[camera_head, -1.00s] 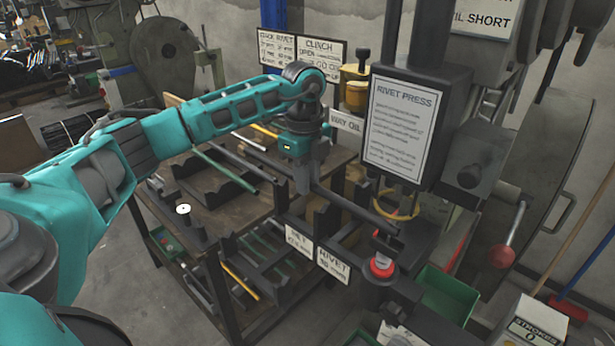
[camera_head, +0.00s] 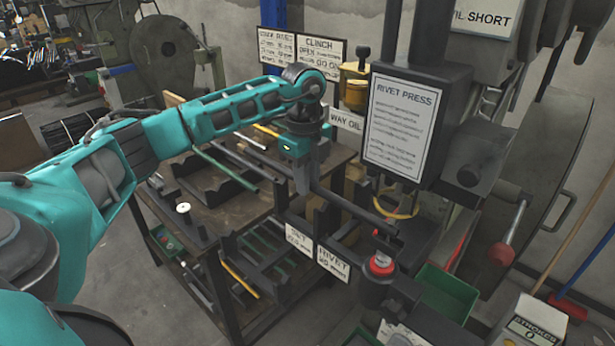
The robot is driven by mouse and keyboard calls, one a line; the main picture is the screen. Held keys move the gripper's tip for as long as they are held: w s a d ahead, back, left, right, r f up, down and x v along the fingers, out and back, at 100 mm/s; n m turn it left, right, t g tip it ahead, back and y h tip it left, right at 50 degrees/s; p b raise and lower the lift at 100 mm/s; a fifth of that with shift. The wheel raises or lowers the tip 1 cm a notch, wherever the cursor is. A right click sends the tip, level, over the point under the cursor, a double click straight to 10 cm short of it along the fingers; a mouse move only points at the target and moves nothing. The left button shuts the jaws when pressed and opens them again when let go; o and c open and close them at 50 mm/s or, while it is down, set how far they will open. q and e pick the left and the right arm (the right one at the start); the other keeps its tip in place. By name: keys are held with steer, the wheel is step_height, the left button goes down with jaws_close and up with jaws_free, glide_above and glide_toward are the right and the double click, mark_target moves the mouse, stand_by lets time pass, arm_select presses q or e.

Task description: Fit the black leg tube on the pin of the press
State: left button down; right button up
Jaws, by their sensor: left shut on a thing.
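My left gripper (camera_head: 304,184) is shut on the black leg tube (camera_head: 350,208), above the front edge of the workbench. The tube slants down to the right, and its far end is over the lower tool of the rivet press (camera_head: 402,125). A red ring (camera_head: 381,265) sits around that lower tool, with a dark pin part (camera_head: 384,243) just above it. The tube's end appears very close to the pin's top; I cannot tell whether they touch or the pin is in the tube. My right gripper is out of view.
The workbench (camera_head: 258,215) carries racks, a green tube (camera_head: 225,166) and a post with a white top (camera_head: 184,209). A green bin (camera_head: 448,293) stands right of the lower tool. A red-knobbed lever (camera_head: 502,254) hangs at the right.

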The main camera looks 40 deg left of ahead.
arm_select(q)
steer(key=shift+f+b, duration=0.55)
steer(key=shift+f, duration=0.75)
steer(key=c, duration=1)
jaws_free()
steer(key=shift+o, duration=0.2)
steer(key=shift+r, duration=0.15)
step_height(320, 180, up, 13)
steer(key=shift+a, duration=0.3)
